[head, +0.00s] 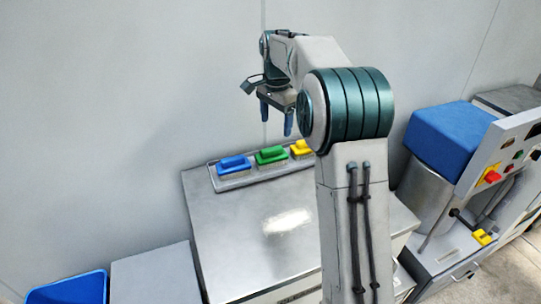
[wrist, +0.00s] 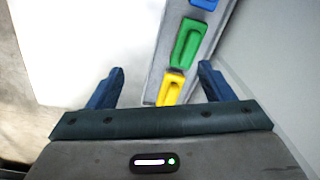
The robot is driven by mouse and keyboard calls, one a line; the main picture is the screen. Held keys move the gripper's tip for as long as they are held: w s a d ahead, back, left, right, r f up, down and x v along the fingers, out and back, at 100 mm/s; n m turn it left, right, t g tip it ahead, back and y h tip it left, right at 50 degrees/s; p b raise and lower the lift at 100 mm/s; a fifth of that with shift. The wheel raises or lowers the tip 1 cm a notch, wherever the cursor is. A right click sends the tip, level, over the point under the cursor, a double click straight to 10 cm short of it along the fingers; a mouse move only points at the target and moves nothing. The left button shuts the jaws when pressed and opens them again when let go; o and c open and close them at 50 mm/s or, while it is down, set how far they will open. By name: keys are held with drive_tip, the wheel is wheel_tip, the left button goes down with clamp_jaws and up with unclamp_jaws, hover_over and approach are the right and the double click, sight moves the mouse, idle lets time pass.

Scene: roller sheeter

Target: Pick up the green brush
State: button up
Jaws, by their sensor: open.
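The green brush (head: 271,155) lies between a blue brush (head: 234,163) and a yellow brush (head: 299,148) in a grey tray (head: 236,182) at the back of a steel table. In the wrist view the green brush (wrist: 187,44) is above the centre, with the yellow brush (wrist: 171,89) below it and the blue brush (wrist: 204,4) cut off at the top edge. My gripper (head: 275,118) is open and empty, above the tray and apart from the brushes. Its two blue fingers (wrist: 158,85) frame the yellow brush in the wrist view. My arm partly hides the yellow brush in the head view.
The steel table top (head: 245,235) is clear in front of the tray. A grey wall (head: 110,120) stands close behind it. A machine with a blue cover (head: 445,140) is at the right. A blue bin (head: 70,290) is at the lower left.

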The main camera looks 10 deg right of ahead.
sight(271, 148)
drive_tip(key=w+f+m, duration=0.4)
drive_tip(key=w, duration=0.4)
drive_tip(key=shift+g, duration=0.3)
wheel_tip(271, 148, down, 9)
drive_tip(key=shift+s+d+r+p, duration=0.1)
drive_tip(key=shift+d+r+p, duration=0.1)
drive_tip(key=shift+p, duration=0.35)
drive_tip(key=shift+f+p, duration=0.7)
drive_tip(key=shift+f, duration=1.95)
drive_tip(key=c, duration=1.1)
